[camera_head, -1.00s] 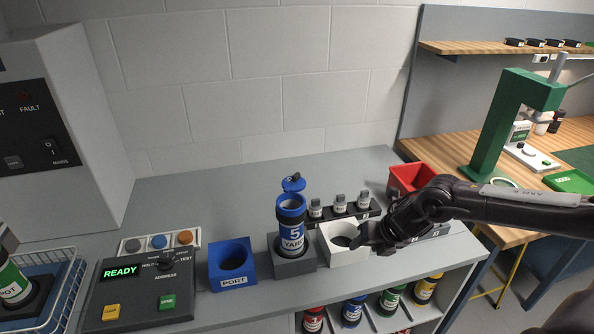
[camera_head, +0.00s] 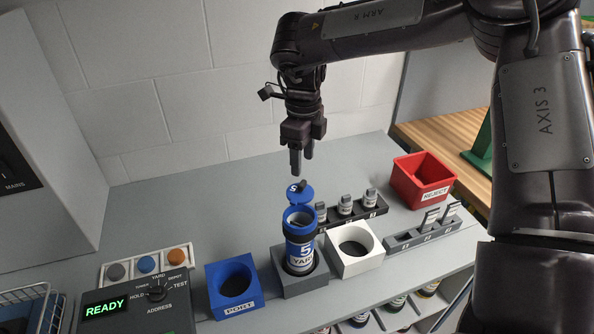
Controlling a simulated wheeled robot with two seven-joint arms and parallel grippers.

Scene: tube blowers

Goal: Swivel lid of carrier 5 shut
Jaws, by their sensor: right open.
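Carrier 5 (camera_head: 299,248) stands upright in a grey square holder (camera_head: 302,284). It is a blue tube with a white label reading 5 YARD. Its top is open, and something greyish shows inside the mouth. Its blue lid (camera_head: 296,197) is swivelled out behind the mouth, with a small dark knob on it. My right gripper (camera_head: 302,172) points down just above the lid, open and empty. From this angle I cannot tell whether its fingertips touch the knob. My left gripper is out of view.
A blue PORT block (camera_head: 226,305) stands left of the carrier, and a white empty holder (camera_head: 368,262) stands right of it. Behind are a black rack (camera_head: 330,221) of small grey-capped vials and a red REJECT bin (camera_head: 406,196). The console (camera_head: 150,318) is at front left.

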